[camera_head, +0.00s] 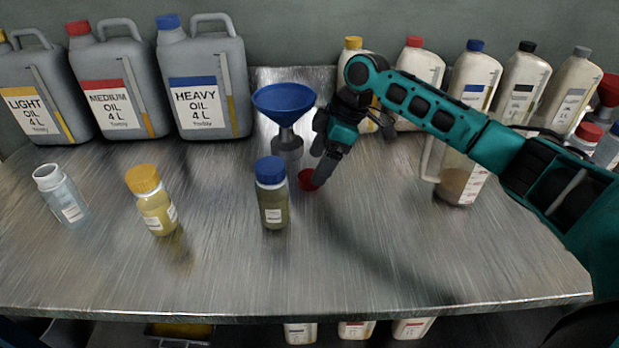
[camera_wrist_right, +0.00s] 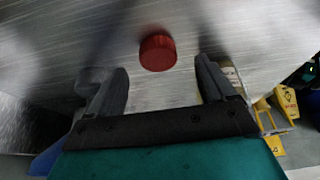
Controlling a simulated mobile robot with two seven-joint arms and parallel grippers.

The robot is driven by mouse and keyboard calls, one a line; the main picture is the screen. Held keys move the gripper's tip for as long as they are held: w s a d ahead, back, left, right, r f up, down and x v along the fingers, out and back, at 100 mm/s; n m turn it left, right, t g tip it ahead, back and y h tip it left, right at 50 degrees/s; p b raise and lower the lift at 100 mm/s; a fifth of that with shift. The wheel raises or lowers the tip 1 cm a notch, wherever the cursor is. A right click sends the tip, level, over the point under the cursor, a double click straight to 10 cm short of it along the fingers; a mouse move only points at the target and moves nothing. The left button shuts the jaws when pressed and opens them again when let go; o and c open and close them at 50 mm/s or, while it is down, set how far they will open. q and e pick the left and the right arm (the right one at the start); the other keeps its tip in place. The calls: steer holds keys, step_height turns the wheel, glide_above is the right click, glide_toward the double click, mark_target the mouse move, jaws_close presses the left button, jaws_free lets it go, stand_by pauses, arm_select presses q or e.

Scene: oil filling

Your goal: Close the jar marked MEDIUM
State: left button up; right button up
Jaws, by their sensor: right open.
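A red lid (camera_head: 308,180) lies on the metal table beside the blue-capped jar. In the wrist view the red lid (camera_wrist_right: 157,54) is ahead of my open right gripper (camera_wrist_right: 162,80), centred between its fingertips, with nothing held. In the head view my right gripper (camera_head: 320,170) points down at the lid, and its fingers partly overlap it. A jar without a lid (camera_head: 62,195) stands upright at the far left. A yellow-capped jar (camera_head: 152,203) and a blue-capped jar (camera_head: 272,197) stand to its right. The jar labels are too small to read. My left gripper is not in view.
Grey canisters, including the MEDIUM OIL one (camera_head: 112,85), stand along the back left. A blue funnel (camera_head: 284,102) stands behind the lid. Several white bottles and a measuring jug (camera_head: 463,178) stand at the right. The front of the table (camera_head: 300,275) is clear.

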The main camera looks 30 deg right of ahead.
mark_target(309, 176)
steer(key=x, duration=0.3)
steer(key=shift+w, duration=0.15)
steer(key=shift+a+f+b, duration=0.15)
steer(key=shift+f+b, duration=0.15)
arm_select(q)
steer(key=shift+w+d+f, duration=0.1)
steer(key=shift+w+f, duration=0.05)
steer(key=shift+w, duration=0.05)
arm_select(e)
steer(key=c, duration=0.8)
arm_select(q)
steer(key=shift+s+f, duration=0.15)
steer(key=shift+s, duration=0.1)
arm_select(e)
steer(key=c, duration=0.3)
steer(key=shift+r, duration=0.15)
arm_select(q)
steer(key=p, duration=0.2)
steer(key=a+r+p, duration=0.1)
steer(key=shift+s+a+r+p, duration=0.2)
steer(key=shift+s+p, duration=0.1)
steer(key=shift+p, duration=0.05)
arm_select(e)
step_height(309, 176, up, 20)
